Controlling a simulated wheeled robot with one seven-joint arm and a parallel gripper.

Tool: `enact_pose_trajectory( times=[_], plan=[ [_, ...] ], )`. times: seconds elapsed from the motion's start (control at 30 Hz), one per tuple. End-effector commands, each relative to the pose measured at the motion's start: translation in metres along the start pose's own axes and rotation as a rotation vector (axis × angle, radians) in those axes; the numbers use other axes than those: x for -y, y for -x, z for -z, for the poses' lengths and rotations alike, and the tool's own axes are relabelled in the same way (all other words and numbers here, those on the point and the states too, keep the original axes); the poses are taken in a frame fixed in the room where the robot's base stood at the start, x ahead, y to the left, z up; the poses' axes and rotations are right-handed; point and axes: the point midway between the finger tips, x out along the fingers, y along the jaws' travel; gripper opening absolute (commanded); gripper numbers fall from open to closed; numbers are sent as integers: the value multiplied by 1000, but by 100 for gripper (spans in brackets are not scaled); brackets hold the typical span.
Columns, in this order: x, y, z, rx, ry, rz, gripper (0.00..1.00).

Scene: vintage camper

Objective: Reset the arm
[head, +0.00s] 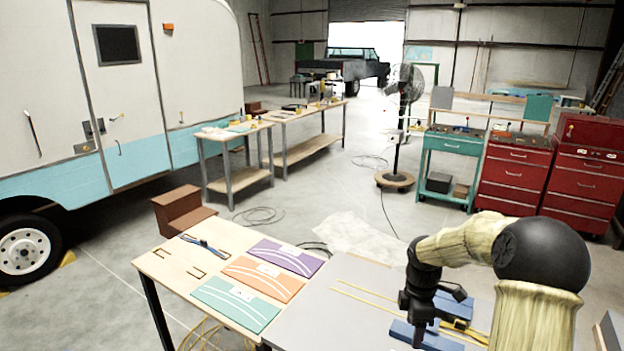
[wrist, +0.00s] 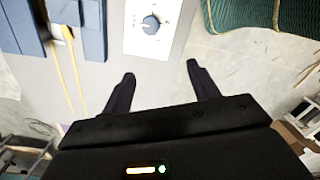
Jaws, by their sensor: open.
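My arm (head: 465,243) reaches from the lower right over the grey table in the head view. It bends down at the black wrist, and the fingertips are hard to make out there. In the wrist view my gripper (wrist: 160,72) has its two dark fingers spread apart with nothing between them. A white panel with a blue knob (wrist: 151,25) lies beyond the fingertips, apart from them.
A grey tabletop (head: 345,300) holds blue blocks (head: 425,337) and yellow strips near my wrist. A wooden tabletop (head: 160,262) beside it carries purple, orange and teal panels (head: 235,303). A camper (head: 120,100) stands left. Open floor lies beyond.

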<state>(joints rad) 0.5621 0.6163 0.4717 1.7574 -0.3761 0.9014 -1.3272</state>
Motion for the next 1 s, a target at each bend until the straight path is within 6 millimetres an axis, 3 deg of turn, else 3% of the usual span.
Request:
enact_pose_trajectory(
  times=[0.1,0.3,0.63,0.8,1.0],
  plan=[
    [31,10,29,12,-184,-31,60],
    [87,20,60,-16,-572,-100,60],
    [181,29,85,-186,-1236,-181,60],
    [201,28,87,-243,-1396,-182,60],
    [202,28,87,-245,-1408,-181,60]
  ],
)
